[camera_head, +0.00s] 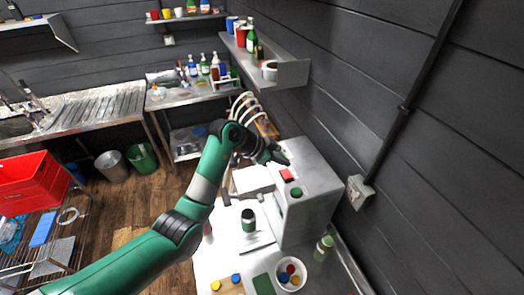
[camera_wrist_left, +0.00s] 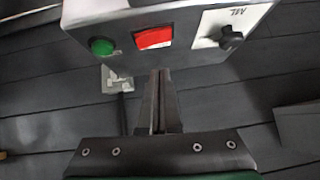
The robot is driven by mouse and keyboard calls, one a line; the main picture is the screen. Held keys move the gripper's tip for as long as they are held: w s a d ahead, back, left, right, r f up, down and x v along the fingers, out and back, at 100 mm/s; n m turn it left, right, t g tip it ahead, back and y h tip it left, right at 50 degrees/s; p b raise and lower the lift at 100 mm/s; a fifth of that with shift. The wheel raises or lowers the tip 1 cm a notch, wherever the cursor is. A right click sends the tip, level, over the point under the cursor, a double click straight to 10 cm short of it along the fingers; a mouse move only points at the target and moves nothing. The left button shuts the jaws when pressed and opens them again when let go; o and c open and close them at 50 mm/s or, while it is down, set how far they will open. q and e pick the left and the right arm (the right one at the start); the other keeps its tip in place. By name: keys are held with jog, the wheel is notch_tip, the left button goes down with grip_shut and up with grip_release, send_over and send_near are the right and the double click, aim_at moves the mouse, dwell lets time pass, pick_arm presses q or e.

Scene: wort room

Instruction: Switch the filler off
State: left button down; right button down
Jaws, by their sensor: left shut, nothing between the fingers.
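The filler (camera_head: 312,205) is a grey metal box on the white bench near the right wall. Its panel carries a red switch (camera_head: 286,175) and a green button (camera_head: 296,192). In the left wrist view the red switch (camera_wrist_left: 154,38) sits between the green button (camera_wrist_left: 102,46) and a black knob (camera_wrist_left: 231,40) on a white plate. My left gripper (camera_head: 284,160) is shut and empty, close by the red switch. In the left wrist view its fingertips (camera_wrist_left: 158,74) appear just below the red switch; I cannot tell whether they touch the panel. My right gripper is not in view.
A dark green can (camera_head: 248,220) stands on the bench left of the filler. A bowl of coloured caps (camera_head: 291,275) and a green bottle (camera_head: 323,248) stand in front. A shelf (camera_head: 285,72) and a wall socket box (camera_head: 359,191) are on the right wall.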

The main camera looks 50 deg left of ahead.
pick_arm(q)
jog(key=a+b+v, duration=0.1)
jog(key=v, duration=0.9)
jog(key=shift+w, duration=0.2)
jog(key=shift+f, duration=0.1)
